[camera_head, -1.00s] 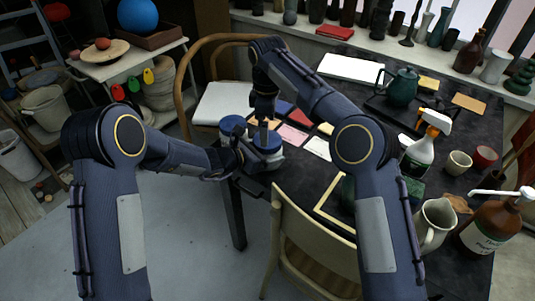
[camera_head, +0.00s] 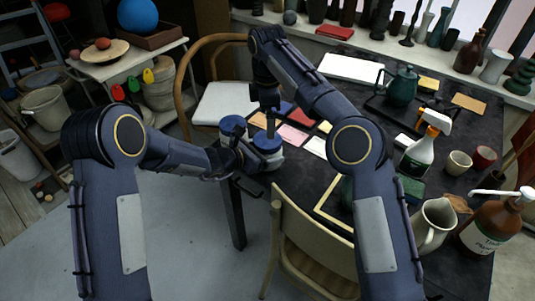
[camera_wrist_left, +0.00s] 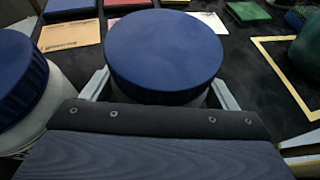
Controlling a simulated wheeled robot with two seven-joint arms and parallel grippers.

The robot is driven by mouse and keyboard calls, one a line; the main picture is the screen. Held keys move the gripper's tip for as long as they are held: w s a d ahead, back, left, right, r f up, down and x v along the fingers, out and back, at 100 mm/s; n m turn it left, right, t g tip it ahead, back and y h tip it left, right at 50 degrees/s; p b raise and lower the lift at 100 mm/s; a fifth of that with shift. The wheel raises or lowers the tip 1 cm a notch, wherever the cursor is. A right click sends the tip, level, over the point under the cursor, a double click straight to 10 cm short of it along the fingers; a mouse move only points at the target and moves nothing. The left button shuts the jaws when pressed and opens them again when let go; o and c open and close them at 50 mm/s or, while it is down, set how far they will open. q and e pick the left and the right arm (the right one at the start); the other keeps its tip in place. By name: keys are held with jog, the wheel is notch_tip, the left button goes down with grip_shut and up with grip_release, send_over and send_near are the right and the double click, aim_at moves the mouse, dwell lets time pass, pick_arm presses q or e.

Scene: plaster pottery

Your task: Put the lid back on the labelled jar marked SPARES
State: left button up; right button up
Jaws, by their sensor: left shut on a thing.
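A pale jar (camera_head: 270,162) with a round blue lid (camera_head: 267,141) stands at the table's left end. My left gripper (camera_head: 262,158) is shut on this jar from the side. In the left wrist view, its light fingers lie on both sides of the jar under the blue lid (camera_wrist_left: 164,52). The lid looks level on the jar. My right gripper (camera_head: 272,125) points down over the lid; its fingertips are too small to tell open from shut, and the left wrist view does not show it. No SPARES label is readable.
A second blue-lidded jar (camera_head: 232,126) stands close by on the left; it also shows in the left wrist view (camera_wrist_left: 22,85). Flat cards (camera_head: 292,136) lie beyond. A spray bottle (camera_head: 421,152), a teapot (camera_head: 403,87) and a jug (camera_head: 433,226) stand farther right. A chair (camera_head: 305,245) stands in front.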

aim_at(267, 151)
notch_tip(267, 151, down, 7)
jog(key=shift+f, duration=0.1)
dwell(0.3)
jog(key=c, duration=1)
jog(key=m, duration=0.3)
jog(key=o, duration=1.1)
jog(key=shift+r, duration=2.3)
